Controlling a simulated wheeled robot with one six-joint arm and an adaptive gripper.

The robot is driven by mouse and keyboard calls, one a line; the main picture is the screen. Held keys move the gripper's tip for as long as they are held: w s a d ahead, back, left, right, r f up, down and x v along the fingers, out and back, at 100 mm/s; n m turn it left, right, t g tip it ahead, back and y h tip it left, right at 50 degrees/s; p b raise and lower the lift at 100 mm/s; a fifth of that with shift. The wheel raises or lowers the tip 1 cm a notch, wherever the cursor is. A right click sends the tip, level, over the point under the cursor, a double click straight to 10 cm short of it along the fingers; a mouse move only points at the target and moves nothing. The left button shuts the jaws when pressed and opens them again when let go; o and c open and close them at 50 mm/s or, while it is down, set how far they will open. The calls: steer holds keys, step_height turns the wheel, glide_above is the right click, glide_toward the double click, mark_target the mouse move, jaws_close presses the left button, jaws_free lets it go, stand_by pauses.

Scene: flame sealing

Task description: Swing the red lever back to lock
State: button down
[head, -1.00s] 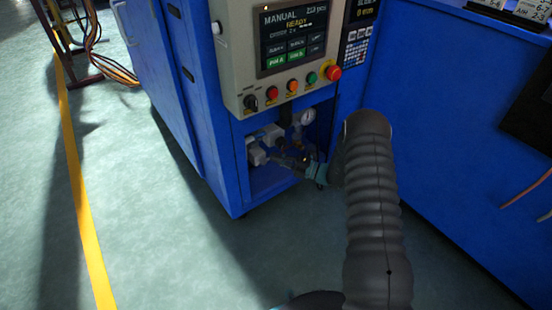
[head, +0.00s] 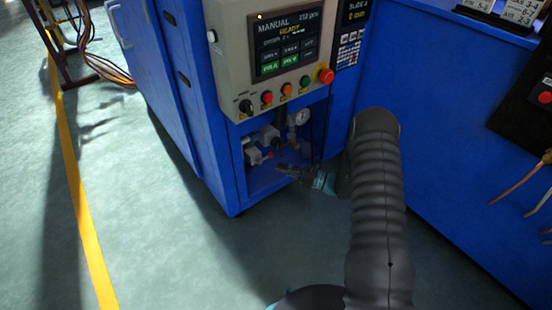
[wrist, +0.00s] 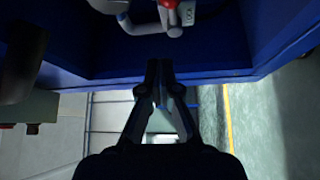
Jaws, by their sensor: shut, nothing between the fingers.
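The red lever (wrist: 167,4) shows at the top edge of the wrist view, partly cut off, on grey pipework next to a white tag marked LOCK (wrist: 187,13). In the head view a small red part (head: 269,155) shows among the valves in the open lower bay of the blue cabinet; its exact pose is too small to tell. My gripper (head: 283,169) is at the mouth of the bay, below and right of the valves. In the wrist view my gripper (wrist: 160,66) has its fingertips together and empty, apart from the lever and pipe.
The bay's blue walls (wrist: 240,45) enclose the pipework. A round gauge (head: 302,117) stands at the upper right of the valves. The control panel (head: 285,60) with buttons and a red emergency stop (head: 325,76) overhangs the bay. The floor (head: 150,220) in front is clear.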

steer(key=shift+s+d+f, duration=0.8)
steer(key=shift+s+d, duration=0.2)
steer(key=shift+d, duration=0.05)
steer(key=s+a+f+n+g+h, duration=0.1)
steer(key=s+a+f+n+g, duration=0.1)
steer(key=s+f+n+g, duration=0.5)
steer(key=s+d+r+n+g+h, duration=0.2)
steer(key=s+r+n+g+h, duration=0.2)
steer(key=s+r+n, duration=0.8)
steer(key=s+d+r+n+t+h+p, duration=0.1)
steer(key=s+d+r+n+t+h, duration=0.1)
steer(key=r+n, duration=0.5)
steer(key=s+d+r+n+t+h+p, duration=0.2)
steer(key=s+r+n+h, duration=0.4)
steer(key=r, duration=1.1)
steer(key=s+d+r+n+t+h+p, duration=0.1)
steer(key=s+d+r+n+t+h, duration=0.3)
steer(key=s+r+n, duration=0.3)
step_height(320, 180, up, 6)
steer(key=n+t, duration=0.1)
steer(key=n, duration=0.1)
steer(key=shift+s+f+n+h+p, duration=0.2)
steer(key=shift+n+h+p, duration=0.1)
steer(key=shift+n, duration=0.1)
